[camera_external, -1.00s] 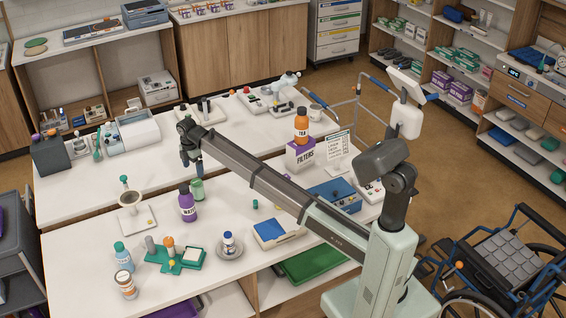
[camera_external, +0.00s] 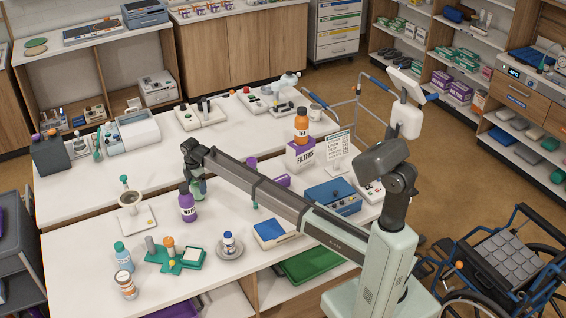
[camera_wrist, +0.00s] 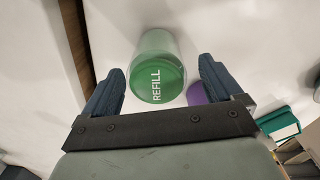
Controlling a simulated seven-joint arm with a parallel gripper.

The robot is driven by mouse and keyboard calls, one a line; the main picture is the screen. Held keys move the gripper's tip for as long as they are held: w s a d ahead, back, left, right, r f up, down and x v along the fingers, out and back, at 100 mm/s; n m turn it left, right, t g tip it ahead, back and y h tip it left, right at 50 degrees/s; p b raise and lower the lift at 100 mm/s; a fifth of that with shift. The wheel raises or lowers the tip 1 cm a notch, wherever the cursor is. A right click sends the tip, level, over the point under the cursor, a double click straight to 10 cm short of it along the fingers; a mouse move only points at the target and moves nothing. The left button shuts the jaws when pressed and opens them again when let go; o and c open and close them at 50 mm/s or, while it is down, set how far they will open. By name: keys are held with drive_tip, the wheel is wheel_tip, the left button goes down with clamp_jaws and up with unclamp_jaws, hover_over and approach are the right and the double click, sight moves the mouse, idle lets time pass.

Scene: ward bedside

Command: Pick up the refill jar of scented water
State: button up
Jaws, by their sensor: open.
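The refill jar is a green cylinder marked "REFILL" in the wrist view (camera_wrist: 158,68). It is centred between the two dark fingers of my gripper (camera_wrist: 162,78), which are open, one on each side. I cannot tell whether a finger touches it. In the external view my gripper (camera_external: 196,172) hangs right at the jar (camera_external: 200,190) and hides its upper part. The jar stands on the white counter, just behind and right of a purple bottle with a dark cap (camera_external: 187,206).
The purple bottle is close to the jar; a purple edge (camera_wrist: 196,95) shows beside it in the wrist view. A white dish stand (camera_external: 132,212) is to the left. A blue-topped box (camera_external: 272,233) and a blue case (camera_external: 334,196) are to the right.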

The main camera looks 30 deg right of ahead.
drive_tip(key=f, duration=0.3)
drive_tip(key=shift+w+d+f, duration=0.1)
drive_tip(key=shift+w+f, duration=0.1)
drive_tip(key=shift+f, duration=0.15)
drive_tip(key=c, duration=1.3)
drive_tip(key=shift+r, duration=0.15)
